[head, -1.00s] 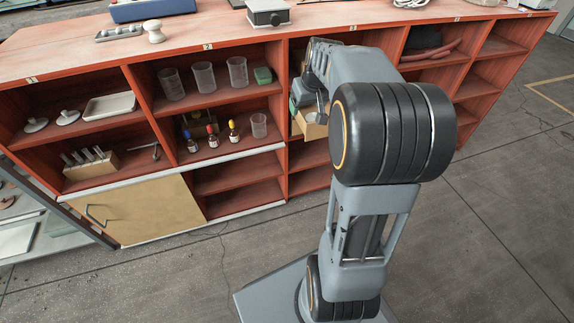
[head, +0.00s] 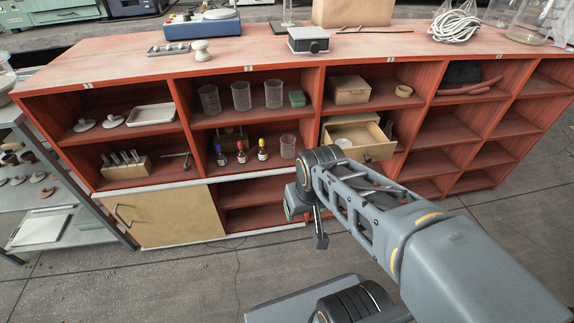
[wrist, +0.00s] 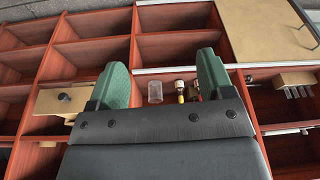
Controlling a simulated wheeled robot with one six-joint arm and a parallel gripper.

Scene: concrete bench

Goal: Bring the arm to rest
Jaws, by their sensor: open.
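My gripper (wrist: 162,72) is open in the wrist view, its two green fingers spread wide with nothing held between them. In the head view my gripper (head: 293,205) is in front of the red shelf unit (head: 245,60), in front of its lower compartments and apart from it. My arm reaches to it from the lower right. The gripper's fingers are only partly seen in the head view.
A wooden drawer (head: 368,140) stands pulled out from the shelf, close behind my arm; it also shows in the wrist view (wrist: 62,100). A clear beaker (head: 288,146) and small dropper bottles (head: 240,152) stand left of it. The concrete floor (head: 200,280) is clear at front left.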

